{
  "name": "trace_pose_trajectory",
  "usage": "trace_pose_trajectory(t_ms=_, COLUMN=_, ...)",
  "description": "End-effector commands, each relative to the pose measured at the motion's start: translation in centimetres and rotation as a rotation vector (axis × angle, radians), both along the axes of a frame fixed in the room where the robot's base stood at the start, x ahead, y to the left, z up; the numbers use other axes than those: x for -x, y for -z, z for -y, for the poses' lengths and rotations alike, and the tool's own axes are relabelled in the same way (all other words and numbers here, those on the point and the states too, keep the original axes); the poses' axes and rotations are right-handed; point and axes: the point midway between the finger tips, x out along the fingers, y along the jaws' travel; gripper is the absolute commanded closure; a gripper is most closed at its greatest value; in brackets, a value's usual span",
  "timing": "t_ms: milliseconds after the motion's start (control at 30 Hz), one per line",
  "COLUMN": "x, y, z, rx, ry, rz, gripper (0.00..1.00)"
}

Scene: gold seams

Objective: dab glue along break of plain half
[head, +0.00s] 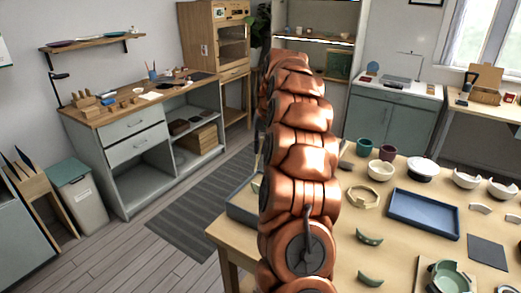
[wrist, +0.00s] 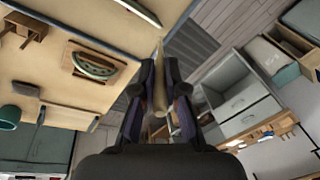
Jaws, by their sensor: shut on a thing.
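My gripper (wrist: 159,88) is shut on a slim, pale tapered stick (wrist: 159,102) in the wrist view. The stick points away past the fingertips, over the gap beside the table edge, and its tip touches nothing that I can see. In the head view my copper arm hides the gripper. In the wrist view a green piece (wrist: 95,65) rests on a wooden holder. I cannot tell which is the plain half, and no glue is clear.
The table (head: 345,262) holds a blue tray (head: 424,214), a gold-coloured ring-like piece (head: 363,196), pale bowls (head: 381,171) and a dark flat pad (head: 487,252). A workbench (head: 150,100) stands at the left. Floor with a striped rug (head: 200,206) lies between.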

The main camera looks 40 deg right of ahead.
Motion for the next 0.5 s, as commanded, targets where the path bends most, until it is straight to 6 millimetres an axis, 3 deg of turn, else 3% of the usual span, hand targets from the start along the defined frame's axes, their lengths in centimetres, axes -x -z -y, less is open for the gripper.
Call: trace_pose_trajectory(t_ms=500, x=-0.1, y=-3.0, z=0.1, rx=0.002, ry=0.000, rz=0.002, gripper=1.00)
